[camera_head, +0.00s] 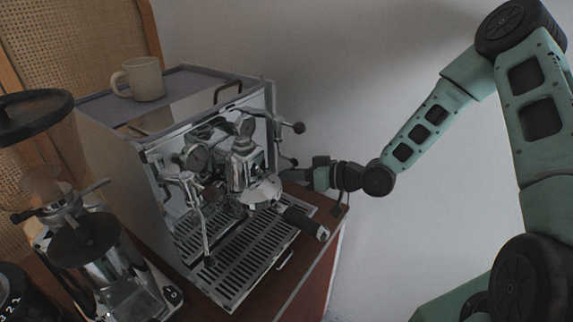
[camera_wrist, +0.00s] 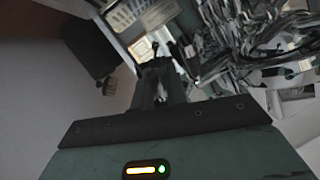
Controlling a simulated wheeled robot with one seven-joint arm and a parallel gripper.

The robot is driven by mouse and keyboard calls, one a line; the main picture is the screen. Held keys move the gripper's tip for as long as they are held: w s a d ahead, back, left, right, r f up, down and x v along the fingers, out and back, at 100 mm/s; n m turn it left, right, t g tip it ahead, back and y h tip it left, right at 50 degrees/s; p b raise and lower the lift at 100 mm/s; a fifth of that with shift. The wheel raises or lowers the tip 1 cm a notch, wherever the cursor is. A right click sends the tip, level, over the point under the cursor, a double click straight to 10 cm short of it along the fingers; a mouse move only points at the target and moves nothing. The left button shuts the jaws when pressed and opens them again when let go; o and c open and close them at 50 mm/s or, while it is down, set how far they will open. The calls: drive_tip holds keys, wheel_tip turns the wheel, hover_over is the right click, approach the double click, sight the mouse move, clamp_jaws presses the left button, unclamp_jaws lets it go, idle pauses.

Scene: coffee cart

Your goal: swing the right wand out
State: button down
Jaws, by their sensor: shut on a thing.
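The espresso machine (camera_head: 165,125) is a shiny metal box on a wooden cart. Its right wand (camera_head: 281,148) is a thin chrome tube hanging at the machine's right front, below a dark knob (camera_head: 299,128). My gripper (camera_head: 287,175) reaches in from the right, with its tips at the wand's lower end. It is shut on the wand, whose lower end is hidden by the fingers. In the wrist view my gripper's fingers (camera_wrist: 160,85) are close together; the wand between them is hard to make out. The left wand (camera_head: 205,235) hangs over the drip tray.
A portafilter with a dark handle (camera_head: 305,222) juts forward just below my gripper. The slotted drip tray (camera_head: 232,290) lies beneath. A mug (camera_head: 144,78) stands on the machine's top. A grinder (camera_head: 115,265) is at the left. Room right of the cart is clear up to the wall.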

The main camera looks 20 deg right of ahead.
drive_tip(key=shift+s+d+r+g+p, duration=0.3)
drive_tip(key=shift+r+g+p, duration=0.1)
drive_tip(key=shift+r+p, duration=0.1)
drive_tip(key=shift+f+h, duration=0.2)
drive_tip(key=shift+h, duration=0.1)
drive_tip(key=c, duration=1.4)
unclamp_jaws()
drive_tip(key=shift+c, duration=0.2)
drive_tip(key=shift+s, duration=0.1)
drive_tip(key=b+v, duration=0.2)
drive_tip(key=v, duration=1.5)
drive_tip(key=shift+r, duration=0.2)
drive_tip(key=shift+d, duration=0.15)
